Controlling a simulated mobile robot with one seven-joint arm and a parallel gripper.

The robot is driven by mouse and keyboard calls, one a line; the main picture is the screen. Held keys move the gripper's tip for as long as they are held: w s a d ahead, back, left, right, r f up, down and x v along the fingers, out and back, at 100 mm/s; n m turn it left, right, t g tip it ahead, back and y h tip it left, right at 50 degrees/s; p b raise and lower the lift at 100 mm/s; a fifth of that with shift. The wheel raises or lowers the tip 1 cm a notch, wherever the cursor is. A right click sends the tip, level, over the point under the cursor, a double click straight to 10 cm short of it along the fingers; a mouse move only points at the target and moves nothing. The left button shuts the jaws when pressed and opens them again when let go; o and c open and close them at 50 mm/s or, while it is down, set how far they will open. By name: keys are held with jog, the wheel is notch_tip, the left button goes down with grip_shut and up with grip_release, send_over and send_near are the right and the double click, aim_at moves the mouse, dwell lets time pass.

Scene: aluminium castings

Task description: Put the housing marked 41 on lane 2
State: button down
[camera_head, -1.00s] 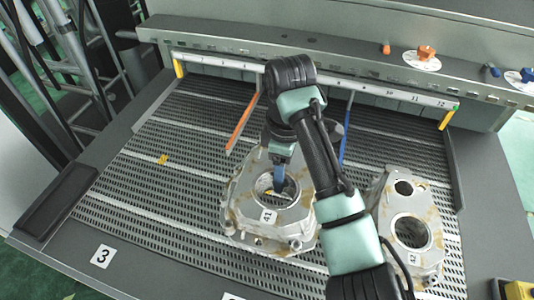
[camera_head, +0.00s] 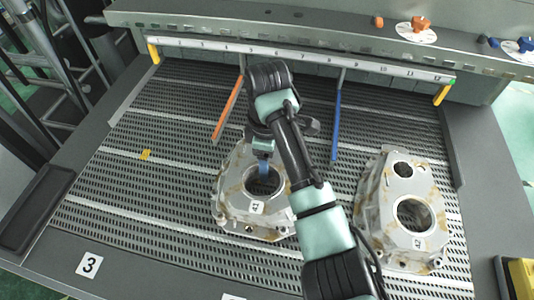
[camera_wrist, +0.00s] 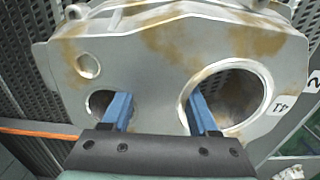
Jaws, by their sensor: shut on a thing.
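The housing marked 41 is a grey, brown-stained casting (camera_head: 232,207) on the perforated bed, left of a similar casting. In the wrist view the housing (camera_wrist: 165,50) fills most of the picture, with its 41 label right of the large hole. My gripper (camera_wrist: 160,115) has one blue finger in the small hole and one in the large hole, shut on the wall between them. In the head view my gripper (camera_head: 263,172) is over the housing, and my arm hides its right side. I cannot tell whether the housing touches the bed.
A second housing (camera_head: 374,205) stands to the right, apart from the first. An orange divider (camera_head: 227,108) and a blue divider (camera_head: 335,125) stand behind. A numbered rail (camera_head: 300,60) runs along the back.

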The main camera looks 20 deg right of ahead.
jog(key=shift+w+f, duration=0.15)
jog(key=shift+f, duration=0.95)
jog(key=shift+f, duration=0.1)
jog(key=shift+c, duration=0.8)
grip_release()
jog(key=shift+f, duration=0.15)
notch_tip(320, 180, up, 12)
jog(key=p, duration=0.3)
